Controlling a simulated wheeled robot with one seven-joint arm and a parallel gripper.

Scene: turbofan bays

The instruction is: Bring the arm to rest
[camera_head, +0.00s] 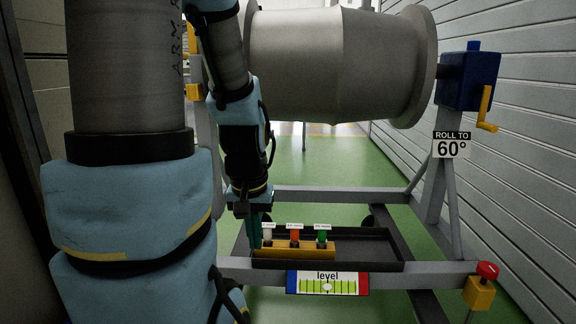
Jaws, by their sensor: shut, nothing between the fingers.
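My arm, in light blue covers, comes down from the upper left and centre. My gripper (255,244) points downward at the left end of a yellow block (288,252) that lies in a dark tray. Its teal fingers are shut with nothing between them. Whether the fingers touch the block or the tray, I cannot tell. The block holds a white, an orange-red (295,237) and a green (322,237) piece, each with a small label above it. The white piece (267,235) stands closest to my gripper.
The dark tray (375,250) sits on the grey stand frame (424,272). A large grey cylinder (335,62) hangs above. A blue box with a yellow crank (487,112) and a "ROLL TO 60°" sign (451,144) are right. A "level" gauge (327,283) and red button (487,270) are in front.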

